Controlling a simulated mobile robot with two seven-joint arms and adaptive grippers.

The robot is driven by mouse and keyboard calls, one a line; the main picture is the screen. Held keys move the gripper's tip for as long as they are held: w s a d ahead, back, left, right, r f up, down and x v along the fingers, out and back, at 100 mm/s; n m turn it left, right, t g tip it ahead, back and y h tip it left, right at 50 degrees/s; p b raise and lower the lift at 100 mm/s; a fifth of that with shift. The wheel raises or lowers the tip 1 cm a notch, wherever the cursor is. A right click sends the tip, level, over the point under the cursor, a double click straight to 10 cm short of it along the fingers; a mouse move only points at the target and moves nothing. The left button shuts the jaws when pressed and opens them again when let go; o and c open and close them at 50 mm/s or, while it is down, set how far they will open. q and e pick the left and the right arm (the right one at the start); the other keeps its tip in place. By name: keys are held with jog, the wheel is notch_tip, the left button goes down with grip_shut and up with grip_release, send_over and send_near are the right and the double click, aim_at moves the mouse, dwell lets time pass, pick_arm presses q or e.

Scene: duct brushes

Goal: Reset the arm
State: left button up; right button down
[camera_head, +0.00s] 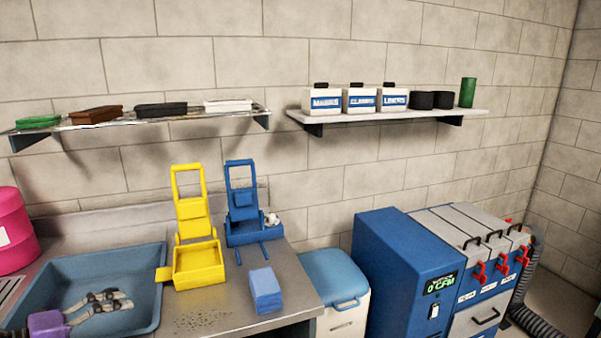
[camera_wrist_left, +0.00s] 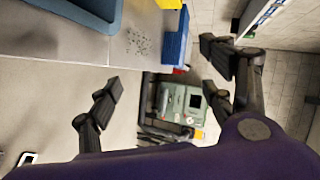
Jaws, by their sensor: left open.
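My left gripper (camera_head: 127,299) comes in at the lower left of the head view, with a purple body and grey jointed fingers. In that view it appears in front of the blue basin (camera_head: 150,262); its height above it is hard to tell. In the left wrist view the two fingers of my left gripper (camera_wrist_left: 160,62) are spread wide apart with nothing between them. The wrist view looks past the counter edge to the floor, where a grey-green machine (camera_wrist_left: 185,105) stands. My right gripper is not in view.
The counter (camera_head: 215,315) holds a yellow wringer-like stand (camera_head: 199,264), a blue one (camera_head: 243,205) and a blue block (camera_head: 265,290). A pink container (camera_head: 10,238) is at far left. A blue cabinet (camera_head: 395,270) and lidded bin (camera_head: 335,280) stand right. Two wall shelves (camera_head: 440,113) hang above.

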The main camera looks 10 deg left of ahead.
pick_arm(q)
jog(key=s+d+f+n+t+y, duration=0.1)
jog(key=s+d+f+n+y, duration=0.1)
jog(key=s+d+f+n, duration=0.3)
jog(key=s+d+f+n+y+p, duration=0.1)
jog(key=s+f+n+y, duration=0.2)
jog(key=f, duration=0.4)
jog(key=s+d+f+n+t+y, duration=0.1)
jog(key=s+d+f+n, duration=0.25)
jog(key=s+f, duration=0.2)
jog(key=s+d+f+n+g, duration=0.1)
jog(key=s+d+f+n, duration=0.2)
jog(key=s+d, duration=0.1)
jog(key=s+d+f+n+g+y, duration=0.1)
jog(key=s+d+f+n+g, duration=0.1)
jog(key=d, duration=0.5)
jog(key=s+d+f+n+g+p, duration=0.1)
jog(key=s+d+f+n, duration=0.2)
jog(key=s+d+n, duration=0.2)
jog(key=shift+s+d+f+g+y, duration=0.35)
jog(key=shift+s+d, duration=0.3)
jog(key=shift+s, duration=0.45)
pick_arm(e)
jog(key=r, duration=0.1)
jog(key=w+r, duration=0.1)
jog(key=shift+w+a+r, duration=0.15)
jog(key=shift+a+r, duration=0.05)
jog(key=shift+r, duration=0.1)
pick_arm(q)
jog(key=shift+n, duration=0.25)
